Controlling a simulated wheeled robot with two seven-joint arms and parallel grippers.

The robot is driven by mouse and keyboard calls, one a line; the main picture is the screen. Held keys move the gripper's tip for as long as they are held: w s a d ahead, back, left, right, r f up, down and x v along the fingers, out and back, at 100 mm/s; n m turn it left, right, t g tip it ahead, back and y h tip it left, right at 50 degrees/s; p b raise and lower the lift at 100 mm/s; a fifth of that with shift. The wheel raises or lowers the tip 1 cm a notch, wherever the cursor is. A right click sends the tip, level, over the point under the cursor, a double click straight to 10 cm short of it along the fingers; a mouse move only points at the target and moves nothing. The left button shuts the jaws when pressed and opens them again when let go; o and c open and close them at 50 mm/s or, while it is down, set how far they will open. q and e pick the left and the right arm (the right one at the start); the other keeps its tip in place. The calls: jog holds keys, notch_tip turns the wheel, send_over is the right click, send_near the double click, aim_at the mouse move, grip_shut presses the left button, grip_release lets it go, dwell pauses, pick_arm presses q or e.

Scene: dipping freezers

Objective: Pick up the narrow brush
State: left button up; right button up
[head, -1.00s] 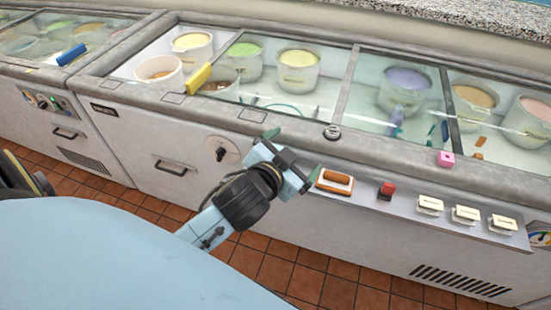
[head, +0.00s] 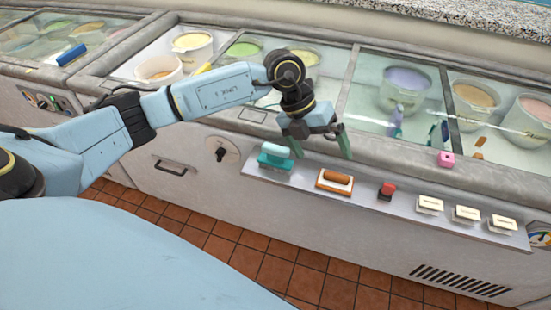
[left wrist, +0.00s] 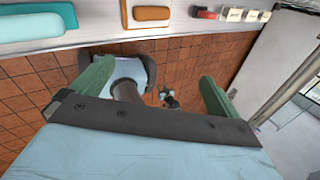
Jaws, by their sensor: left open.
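Several handled items lie on the grey metal ledge on the freezer front. One has a teal base and pale handle (head: 275,157); it also shows in the left wrist view (left wrist: 35,22). Right of it is an item with a brown handle on a white and orange base (head: 335,181), at the top of the left wrist view (left wrist: 148,14). Right of that is a small red and dark item (head: 387,190). I cannot tell for sure which is the narrow brush. My left gripper (head: 322,152) is open and empty, above the ledge between the teal and brown items. My right gripper is out of view.
The ledge (head: 300,187) also holds several white labelled blocks (head: 430,205) at right. Glass lids cover tubs behind. A blue item (head: 71,54) lies on the left freezer. Tiled floor is free in front.

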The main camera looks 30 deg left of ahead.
pick_arm(q)
jog(key=a+y, duration=0.2)
jog(key=a, duration=0.2)
jog(key=w+a+n+y, duration=0.1)
jog(key=a+y, duration=0.1)
jog(key=a, duration=0.2)
jog(key=a+y, duration=0.1)
jog(key=a, duration=0.3)
jog(key=shift+w+a+r+n+g+y, duration=0.25)
jog(key=shift+r+n+g+y, duration=0.05)
jog(key=shift+r+n+y, duration=0.1)
send_over(276, 160)
jog(key=f, duration=0.4)
jog(key=a+f, duration=0.1)
jog(key=f, duration=0.2)
jog(key=shift+w+b, duration=0.3)
jog(key=shift+b, duration=0.1)
jog(key=shift+d+f, duration=0.15)
jog(key=shift+f, duration=0.55)
notch_tip(276, 160, down, 5)
jog(key=shift+d+r+b, duration=0.1)
jog(key=shift+r+b, duration=0.1)
jog(key=shift+b, duration=0.15)
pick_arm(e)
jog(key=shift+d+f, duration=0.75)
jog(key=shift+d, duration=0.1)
pick_arm(q)
jog(key=shift+c, duration=0.3)
